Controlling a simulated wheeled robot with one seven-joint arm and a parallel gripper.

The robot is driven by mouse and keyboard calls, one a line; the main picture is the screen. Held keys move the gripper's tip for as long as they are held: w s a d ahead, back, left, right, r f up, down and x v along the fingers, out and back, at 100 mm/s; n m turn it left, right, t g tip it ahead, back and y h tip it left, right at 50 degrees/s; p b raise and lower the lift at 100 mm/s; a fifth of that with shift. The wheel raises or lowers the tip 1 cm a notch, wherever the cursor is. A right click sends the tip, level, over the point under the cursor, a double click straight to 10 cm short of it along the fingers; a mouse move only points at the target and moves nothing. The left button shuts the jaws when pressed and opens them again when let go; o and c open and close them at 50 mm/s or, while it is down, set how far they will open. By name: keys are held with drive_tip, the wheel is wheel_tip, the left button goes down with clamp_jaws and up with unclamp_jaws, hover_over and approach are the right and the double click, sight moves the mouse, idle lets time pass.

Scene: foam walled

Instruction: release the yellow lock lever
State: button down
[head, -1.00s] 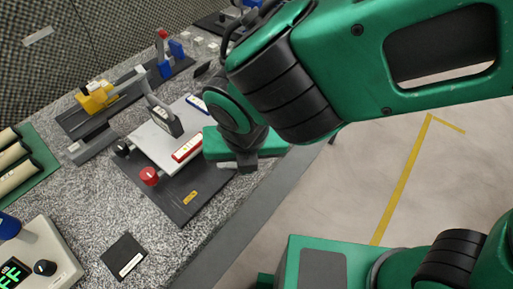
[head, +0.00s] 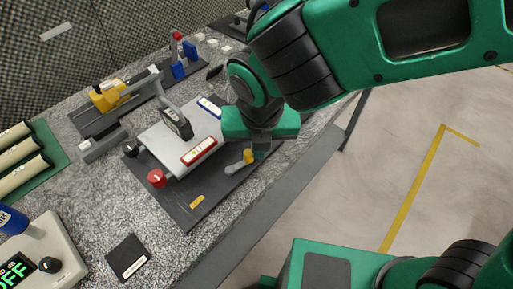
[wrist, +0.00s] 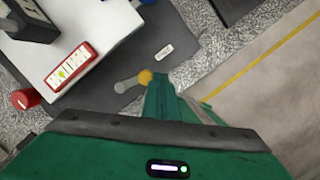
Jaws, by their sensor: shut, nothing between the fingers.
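The yellow lock lever is a short grey arm with a yellow knob (head: 249,155). It lies low on the dark base plate (head: 183,207), beside the right front side of the white block (head: 163,143). In the wrist view its yellow knob (wrist: 145,77) shows just left of my fingertips, with the grey arm reaching left. My gripper (head: 261,151) is shut and empty, pointing down right beside the knob. Its closed fingers (wrist: 158,82) are very close to the knob; I cannot tell whether they touch it.
A yellow clamp fixture (head: 107,96) stands behind. A display box (head: 32,258) is at the lower left. The table edge is close on the right.

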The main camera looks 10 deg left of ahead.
drive_tip(key=shift+w+a, duration=0.1)
drive_tip(key=shift+w, duration=0.2)
drive_tip(key=shift+w, duration=0.1)
drive_tip(key=shift+r, duration=0.1)
idle(1.7)
drive_tip(key=w+d+v, duration=0.1)
drive_tip(key=v, duration=0.8)
drive_tip(key=shift+d+r, duration=0.25)
drive_tip(key=shift+r, duration=0.1)
drive_tip(key=shift+w, duration=0.15)
